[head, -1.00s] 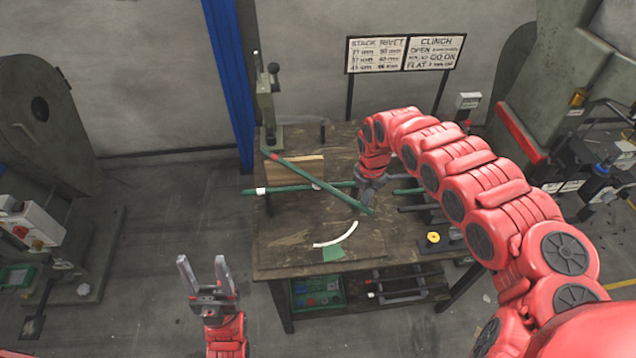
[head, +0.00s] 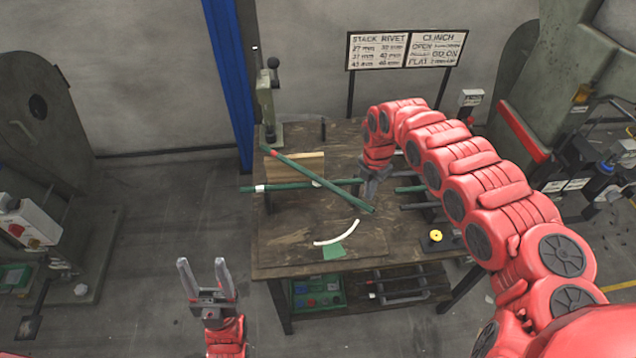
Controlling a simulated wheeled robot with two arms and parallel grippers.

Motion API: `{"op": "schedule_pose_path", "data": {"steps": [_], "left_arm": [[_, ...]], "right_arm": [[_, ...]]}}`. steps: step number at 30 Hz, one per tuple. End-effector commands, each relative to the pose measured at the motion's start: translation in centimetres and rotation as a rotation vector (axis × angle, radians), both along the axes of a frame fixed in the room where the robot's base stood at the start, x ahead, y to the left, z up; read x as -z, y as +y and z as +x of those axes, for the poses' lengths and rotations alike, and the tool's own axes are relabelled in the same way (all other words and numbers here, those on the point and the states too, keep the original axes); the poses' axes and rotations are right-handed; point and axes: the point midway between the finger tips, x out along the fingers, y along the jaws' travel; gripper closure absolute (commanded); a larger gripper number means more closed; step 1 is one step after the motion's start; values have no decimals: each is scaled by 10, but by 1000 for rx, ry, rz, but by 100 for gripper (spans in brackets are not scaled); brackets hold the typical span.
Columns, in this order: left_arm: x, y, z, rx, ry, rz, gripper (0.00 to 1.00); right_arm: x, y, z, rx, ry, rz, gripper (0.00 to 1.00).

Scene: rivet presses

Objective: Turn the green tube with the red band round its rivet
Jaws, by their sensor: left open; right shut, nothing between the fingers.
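The green tube with the red band (head: 325,183) lies slanted across the wooden table, from its red-banded end at the upper left to its free end at the lower right. It crosses over a second green tube with a white band (head: 285,187), which lies nearly level. The rivet is too small to make out; a pale spot shows near the crossing. My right gripper (head: 368,200) is shut and empty, pointing down close to the slanted tube's lower right end; I cannot tell if they touch. My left gripper (head: 207,282) is open and empty, in front of the table at the left.
A white curved strip (head: 337,234) and a green patch (head: 333,252) lie on the table (head: 285,258) in front of the tubes. Dark rods and a yellow knob (head: 435,236) are at the right.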

Motion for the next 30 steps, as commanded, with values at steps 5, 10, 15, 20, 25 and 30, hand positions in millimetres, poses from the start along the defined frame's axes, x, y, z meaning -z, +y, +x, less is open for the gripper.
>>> {"op": "schedule_pose_path", "data": {"steps": [5, 10, 15, 20, 25, 30], "left_arm": [[-2, 0, 0, 0, 0, 0, 42], [-12, 0, 0, 0, 0, 0, 42], [-27, 0, 0, 0, 0, 0, 42], [-39, 0, 0, 0, 0, 0, 42], [-50, 0, 0, 0, 0, 0, 42], [-50, 0, 0, 0, 0, 0, 42]], "right_arm": [[-2, 0, 0, 0, 0, 0, 100], [-15, 0, 0, 0, -1, -1, 100], [-35, -1, 1, 1, -1, 0, 100], [-53, 0, 1, 1, -2, 1, 100], [-69, 0, 1, 0, -2, 1, 100], [-71, 0, 0, 0, -1, 1, 100]]}}
